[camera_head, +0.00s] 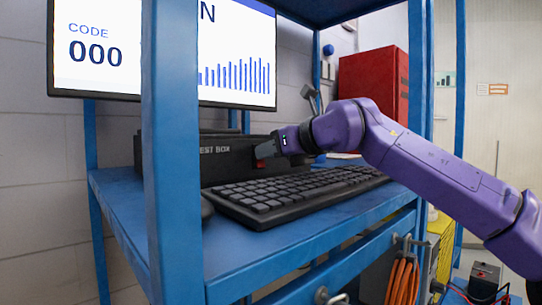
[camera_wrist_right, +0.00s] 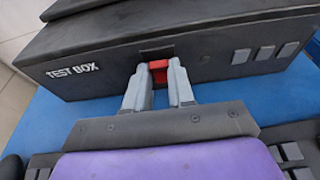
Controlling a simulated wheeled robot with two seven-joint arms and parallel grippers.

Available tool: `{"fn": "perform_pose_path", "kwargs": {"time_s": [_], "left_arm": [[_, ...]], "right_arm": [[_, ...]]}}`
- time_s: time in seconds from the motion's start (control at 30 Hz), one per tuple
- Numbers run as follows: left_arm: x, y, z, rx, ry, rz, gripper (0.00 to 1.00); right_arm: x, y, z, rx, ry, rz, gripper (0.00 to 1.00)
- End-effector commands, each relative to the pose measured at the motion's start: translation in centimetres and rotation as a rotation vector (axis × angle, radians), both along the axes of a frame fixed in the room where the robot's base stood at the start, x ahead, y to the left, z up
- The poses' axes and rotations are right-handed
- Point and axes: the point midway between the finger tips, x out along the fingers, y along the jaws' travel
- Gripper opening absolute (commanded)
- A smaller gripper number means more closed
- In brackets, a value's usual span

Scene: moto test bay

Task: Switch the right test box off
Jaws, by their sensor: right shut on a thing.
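A black test box (camera_head: 222,165) with white lettering stands on the blue shelf behind the keyboard. In the right wrist view the test box (camera_wrist_right: 110,52) fills the upper part, with a red switch (camera_wrist_right: 158,70) in a dark recess on its front. My right gripper (camera_head: 266,152) reaches in from the right, at the front of the box. In the wrist view its two grey fingers (camera_wrist_right: 158,86) are shut on the red switch, one on each side. The fingers hide part of the switch, so I cannot tell its position. My left gripper is not in view.
A black keyboard (camera_head: 290,196) lies close below my right gripper. A blue post (camera_head: 172,150) crosses the left of the head view. A monitor (camera_head: 236,62) showing CODE 000 hangs above. Several grey buttons (camera_wrist_right: 265,52) sit right of the switch. A red cabinet (camera_head: 372,95) stands behind.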

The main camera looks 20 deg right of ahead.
Motion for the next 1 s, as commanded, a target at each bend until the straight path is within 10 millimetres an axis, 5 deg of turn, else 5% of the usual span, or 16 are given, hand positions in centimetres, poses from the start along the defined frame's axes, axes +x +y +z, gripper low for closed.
{"fn": "perform_pose_path", "kwargs": {"time_s": [0.03,0.1,0.47,0.8,1.0], "left_arm": [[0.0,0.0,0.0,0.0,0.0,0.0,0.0],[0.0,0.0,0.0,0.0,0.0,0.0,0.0],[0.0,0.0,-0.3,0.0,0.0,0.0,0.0],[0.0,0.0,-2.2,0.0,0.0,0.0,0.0],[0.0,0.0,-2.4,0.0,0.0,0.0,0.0]], "right_arm": [[0.0,0.0,0.1,0.0,-0.001,0.0,0.3],[0.0,0.0,0.1,0.0,-0.001,0.0,0.49],[-0.7,-0.3,0.2,0.0,-0.002,0.0,0.49],[-7.6,-2.8,2.0,0.002,-0.004,0.001,0.49],[-9.5,-3.5,2.7,0.001,-0.002,0.0,0.49]]}}
